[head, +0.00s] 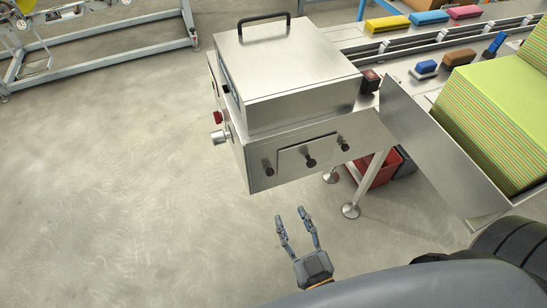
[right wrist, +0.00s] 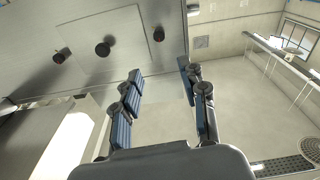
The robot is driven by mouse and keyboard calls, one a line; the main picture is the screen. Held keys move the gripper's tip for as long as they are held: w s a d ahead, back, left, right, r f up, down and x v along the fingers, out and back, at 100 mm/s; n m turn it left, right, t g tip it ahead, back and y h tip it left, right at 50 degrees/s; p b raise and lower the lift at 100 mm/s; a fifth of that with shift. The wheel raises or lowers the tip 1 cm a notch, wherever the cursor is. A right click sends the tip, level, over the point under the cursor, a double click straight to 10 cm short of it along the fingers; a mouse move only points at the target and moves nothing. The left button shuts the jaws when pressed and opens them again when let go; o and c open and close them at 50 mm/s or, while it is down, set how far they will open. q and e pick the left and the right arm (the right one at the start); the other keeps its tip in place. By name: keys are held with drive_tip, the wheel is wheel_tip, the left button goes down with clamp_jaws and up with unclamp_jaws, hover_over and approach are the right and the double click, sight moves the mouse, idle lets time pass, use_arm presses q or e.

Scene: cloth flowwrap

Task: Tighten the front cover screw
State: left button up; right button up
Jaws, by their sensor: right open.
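A steel machine box (head: 290,75) has a front face with a flat cover panel (head: 295,153). Three dark knob-headed screws show on that face: a left one (head: 268,170), a middle one (head: 310,161) and a right one (head: 343,144). In the right wrist view they appear in reverse order: left (right wrist: 158,33), middle (right wrist: 102,48), right (right wrist: 62,55). I cannot tell which is the front cover screw. My right gripper (head: 292,214) is open and empty, in front of and below the face, apart from the screws; its fingers (right wrist: 160,72) show up close. My left gripper is out of view.
A silver knob (head: 218,136) and a red button (head: 218,118) stick out of the box's left side. A steel sheet (head: 430,145) and striped green block (head: 500,115) stand right. A red bin (head: 377,172) is behind a table leg.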

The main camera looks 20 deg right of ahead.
drive_tip(key=s+g+p, duration=0.1)
drive_tip(key=p, duration=0.2)
approach(271, 174)
drive_tip(key=w, duration=0.7)
drive_tip(key=shift+w+a+r, duration=0.15)
drive_tip(key=shift+w, duration=0.25)
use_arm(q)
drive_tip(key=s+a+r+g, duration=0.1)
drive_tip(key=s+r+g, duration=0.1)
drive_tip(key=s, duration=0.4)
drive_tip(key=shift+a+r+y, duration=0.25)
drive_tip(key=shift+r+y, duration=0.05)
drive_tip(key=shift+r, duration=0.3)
use_arm(e)
clamp_jaws()
